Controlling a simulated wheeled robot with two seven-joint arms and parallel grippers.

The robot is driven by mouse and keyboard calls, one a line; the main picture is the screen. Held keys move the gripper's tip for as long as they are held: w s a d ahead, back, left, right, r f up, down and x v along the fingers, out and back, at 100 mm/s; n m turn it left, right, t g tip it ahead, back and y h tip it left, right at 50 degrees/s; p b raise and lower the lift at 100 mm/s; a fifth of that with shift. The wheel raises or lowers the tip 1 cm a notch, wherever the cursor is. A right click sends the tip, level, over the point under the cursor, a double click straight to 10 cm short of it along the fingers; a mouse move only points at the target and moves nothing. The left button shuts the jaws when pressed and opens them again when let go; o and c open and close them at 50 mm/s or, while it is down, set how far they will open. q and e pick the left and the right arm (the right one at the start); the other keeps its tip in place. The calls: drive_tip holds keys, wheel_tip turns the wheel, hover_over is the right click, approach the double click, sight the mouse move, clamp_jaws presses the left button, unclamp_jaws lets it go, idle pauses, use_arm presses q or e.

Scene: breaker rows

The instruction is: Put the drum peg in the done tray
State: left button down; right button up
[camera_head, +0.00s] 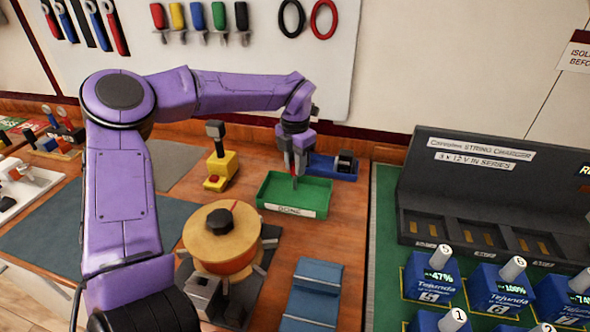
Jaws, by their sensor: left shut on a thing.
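My left gripper (296,170) points down over the green tray (281,210) labelled DONE. It is shut on a small, slim thing, apparently the drum peg, mostly hidden by the fingers. The fingertips are at or just above the tray's floor; I cannot tell whether the peg touches it. A round wooden drum (240,250) with a dark knob on top stands on the bench, left of and nearer than the tray. My right gripper is not in view.
A blue stepped block (314,290) lies in front. The dark charger (470,205) and several blue batteries (431,279) fill the right.

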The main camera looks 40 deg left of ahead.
use_arm(q)
drive_tip(key=f, duration=0.3)
drive_tip(key=shift+w+a+f, duration=0.1)
drive_tip(key=shift+w+f, duration=0.15)
drive_tip(key=shift+f, duration=0.1)
drive_tip(key=shift+s+f, duration=0.1)
drive_tip(key=shift+f, duration=0.05)
drive_tip(key=c, duration=0.9)
unclamp_jaws()
wheel_tip(320, 180, up, 12)
drive_tip(key=shift+r+b, duration=0.25)
drive_tip(key=shift+b, duration=0.1)
